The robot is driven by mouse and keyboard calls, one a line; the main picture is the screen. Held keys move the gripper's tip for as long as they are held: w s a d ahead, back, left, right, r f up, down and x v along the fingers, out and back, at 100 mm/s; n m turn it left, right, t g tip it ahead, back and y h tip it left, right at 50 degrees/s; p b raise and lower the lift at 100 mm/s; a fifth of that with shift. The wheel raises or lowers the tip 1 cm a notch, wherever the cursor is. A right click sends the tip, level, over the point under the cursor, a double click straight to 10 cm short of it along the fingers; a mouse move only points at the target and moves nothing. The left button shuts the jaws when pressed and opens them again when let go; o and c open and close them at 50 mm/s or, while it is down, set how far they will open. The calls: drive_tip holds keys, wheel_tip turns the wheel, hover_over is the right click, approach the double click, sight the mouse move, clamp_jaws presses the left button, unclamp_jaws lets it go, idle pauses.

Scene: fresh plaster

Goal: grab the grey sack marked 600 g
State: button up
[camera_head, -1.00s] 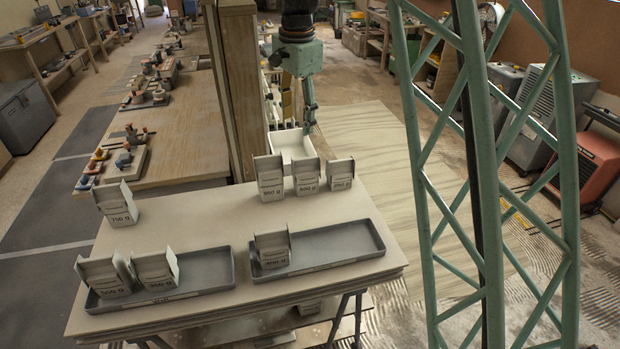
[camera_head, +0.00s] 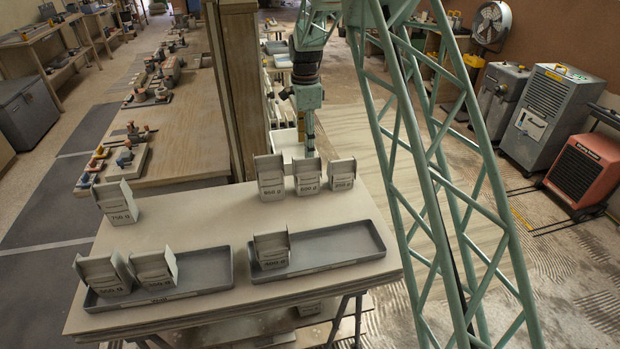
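Several grey sacks with open tops and printed weights stand on the table (camera_head: 200,225). At the back edge are three: a larger one (camera_head: 271,180), a middle one (camera_head: 308,178) and a right one (camera_head: 342,175). Their small labels are hard to read, and I cannot tell for sure which says 600 g. One sack (camera_head: 271,252) stands in the right tray, its label also unclear. A sack that seems to read 750 g (camera_head: 117,206) stands at the left. My gripper (camera_head: 309,150) points down just behind the middle back sack, seen edge-on; its fingertips are partly hidden.
Two dark grey trays lie along the front: the left tray (camera_head: 205,270) holds two sacks (camera_head: 104,274) (camera_head: 154,269), the right tray (camera_head: 340,243) has free room. A white bin (camera_head: 284,138) sits behind the table. A wooden partition (camera_head: 231,90) rises left of my arm.

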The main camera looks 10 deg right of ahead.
sight(306, 164)
drive_tip(key=shift+w+d+f, duration=0.1)
drive_tip(key=shift+w+f, duration=0.05)
drive_tip(key=shift+f, duration=0.2)
drive_tip(key=shift+f, duration=0.15)
drive_tip(key=shift+f+b, duration=0.35)
drive_tip(key=shift+f, duration=3.8)
drive_tip(key=shift+f, duration=0.15)
drive_tip(key=shift+d+f, duration=0.1)
drive_tip(key=shift+f, duration=2.4)
drive_tip(key=shift+r, duration=0.1)
drive_tip(key=c, duration=1.3)
drive_tip(key=shift+r, duration=0.1)
drive_tip(key=shift+c, duration=0.3)
